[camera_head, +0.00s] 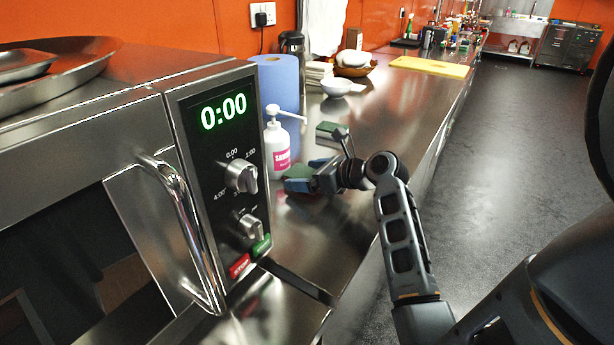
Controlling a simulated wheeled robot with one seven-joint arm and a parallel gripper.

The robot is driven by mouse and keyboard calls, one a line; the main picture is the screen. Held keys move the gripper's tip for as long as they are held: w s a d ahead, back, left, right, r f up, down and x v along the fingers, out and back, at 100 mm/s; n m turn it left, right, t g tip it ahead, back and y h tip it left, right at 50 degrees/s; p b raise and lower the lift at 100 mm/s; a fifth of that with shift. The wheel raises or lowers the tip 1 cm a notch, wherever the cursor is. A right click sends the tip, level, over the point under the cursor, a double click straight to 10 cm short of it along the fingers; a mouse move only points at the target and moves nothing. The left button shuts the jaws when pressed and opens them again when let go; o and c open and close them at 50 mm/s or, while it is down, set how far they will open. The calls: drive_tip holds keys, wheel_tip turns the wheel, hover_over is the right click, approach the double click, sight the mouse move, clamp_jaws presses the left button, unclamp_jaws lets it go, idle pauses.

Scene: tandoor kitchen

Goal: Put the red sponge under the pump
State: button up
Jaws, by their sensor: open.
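The pump bottle (278,142) is white with a pink label and stands upright on the steel counter beside the oven, its nozzle pointing right. My gripper (307,174) is open, low over the counter just right of the bottle's base. A green-topped sponge with a bluish side (298,173) lies at its fingertips, partly hidden by the gripper; I cannot tell if they touch. A second green-topped sponge (327,129) lies farther back on the counter, behind my gripper, and its lower colour is unclear. No plainly red sponge face shows.
The steel oven (215,165) with its door handle (184,225) stands close on the left. A blue paper roll (280,83) stands behind the bottle. A white bowl (336,87) and a yellow board (430,67) lie farther back. The counter right of the sponges is clear.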

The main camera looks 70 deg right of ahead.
drive_tip(key=v, duration=1.2)
